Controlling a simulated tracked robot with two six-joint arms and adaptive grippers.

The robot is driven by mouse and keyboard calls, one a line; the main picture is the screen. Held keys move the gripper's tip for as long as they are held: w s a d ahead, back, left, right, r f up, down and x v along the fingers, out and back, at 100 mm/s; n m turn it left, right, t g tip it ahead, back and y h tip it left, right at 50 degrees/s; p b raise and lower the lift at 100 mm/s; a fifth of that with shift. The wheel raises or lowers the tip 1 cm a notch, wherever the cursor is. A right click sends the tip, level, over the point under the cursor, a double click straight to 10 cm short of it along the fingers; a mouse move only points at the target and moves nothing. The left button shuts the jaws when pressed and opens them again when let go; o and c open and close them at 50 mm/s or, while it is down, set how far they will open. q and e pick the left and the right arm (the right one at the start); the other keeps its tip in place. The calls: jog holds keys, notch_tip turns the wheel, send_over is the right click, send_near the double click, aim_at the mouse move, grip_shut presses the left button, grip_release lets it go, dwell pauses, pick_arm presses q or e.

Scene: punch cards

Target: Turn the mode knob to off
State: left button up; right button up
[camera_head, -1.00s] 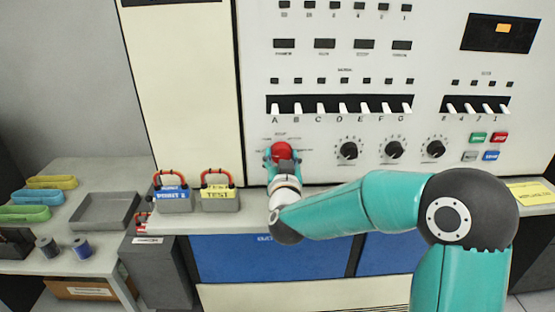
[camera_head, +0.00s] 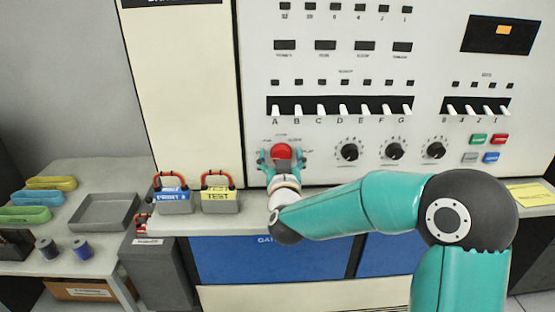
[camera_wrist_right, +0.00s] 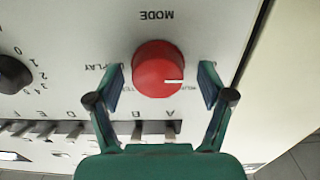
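The red mode knob (camera_head: 281,152) sits on the white console panel, left of the black dials. In the right wrist view the knob (camera_wrist_right: 158,68) shows a white mark pointing to the right of the picture. The word MODE is upside down above it, and other labels around it are partly covered. My right gripper (camera_head: 281,160) is at the knob. Its fingers (camera_wrist_right: 160,86) are open, one on each side of the knob, with gaps visible between pads and knob. My left gripper is not in view.
Black dials (camera_head: 349,152) stand to the right of the knob. A row of white switches (camera_head: 342,110) runs above it. Two grey boxes with red handles, one labelled TEST (camera_head: 220,203), stand on the ledge to the left. A grey tray (camera_head: 104,212) lies on the side table.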

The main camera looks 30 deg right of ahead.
jog(key=shift+f, duration=0.1)
jog(key=shift+s, duration=0.1)
jog(key=v, duration=1.2)
jog(key=shift+d, duration=0.1)
